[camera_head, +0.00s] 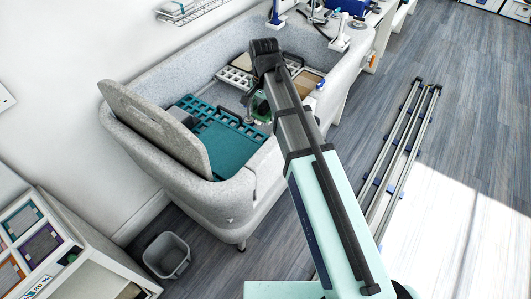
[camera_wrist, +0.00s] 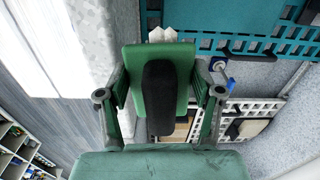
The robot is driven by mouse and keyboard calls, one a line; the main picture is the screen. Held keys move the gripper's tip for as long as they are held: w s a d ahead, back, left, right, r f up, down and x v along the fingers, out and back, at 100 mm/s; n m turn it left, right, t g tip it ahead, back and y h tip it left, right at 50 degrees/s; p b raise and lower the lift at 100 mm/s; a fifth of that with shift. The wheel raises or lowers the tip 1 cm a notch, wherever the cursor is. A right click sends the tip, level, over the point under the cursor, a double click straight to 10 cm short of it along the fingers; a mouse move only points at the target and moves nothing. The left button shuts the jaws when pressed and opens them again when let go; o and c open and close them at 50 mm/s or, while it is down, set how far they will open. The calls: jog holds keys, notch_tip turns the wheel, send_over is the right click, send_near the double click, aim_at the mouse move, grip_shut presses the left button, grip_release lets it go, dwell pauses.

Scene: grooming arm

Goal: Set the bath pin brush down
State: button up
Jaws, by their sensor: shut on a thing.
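The bath pin brush appears to be the piece with a green body and a black rounded part (camera_wrist: 160,98) in the wrist view. It sits between the two fingers of my gripper (camera_wrist: 159,85), which is shut on it. Pale tips show at its far end. In the head view my gripper (camera_head: 260,107) is at the end of my arm, inside the grey tub, just right of the teal grid mat (camera_head: 215,148).
The teal mat also shows in the wrist view (camera_wrist: 215,20). White trays with compartments (camera_head: 235,77) lie farther back in the tub (camera_head: 232,195). A grey bin (camera_head: 166,255) stands on the floor, near a shelf of coloured items (camera_head: 40,243). Rails (camera_head: 402,150) run along the floor at right.

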jog(key=shift+w+a+f+m, duration=0.15)
jog(key=shift+w+a+m, duration=0.2)
jog(key=shift+a, duration=0.4)
notch_tip(320, 180, down, 20)
jog(key=p, duration=0.4)
jog(key=o, duration=1)
notch_tip(320, 180, up, 12)
jog(key=b, duration=0.3)
jog(key=shift+r, duration=0.2)
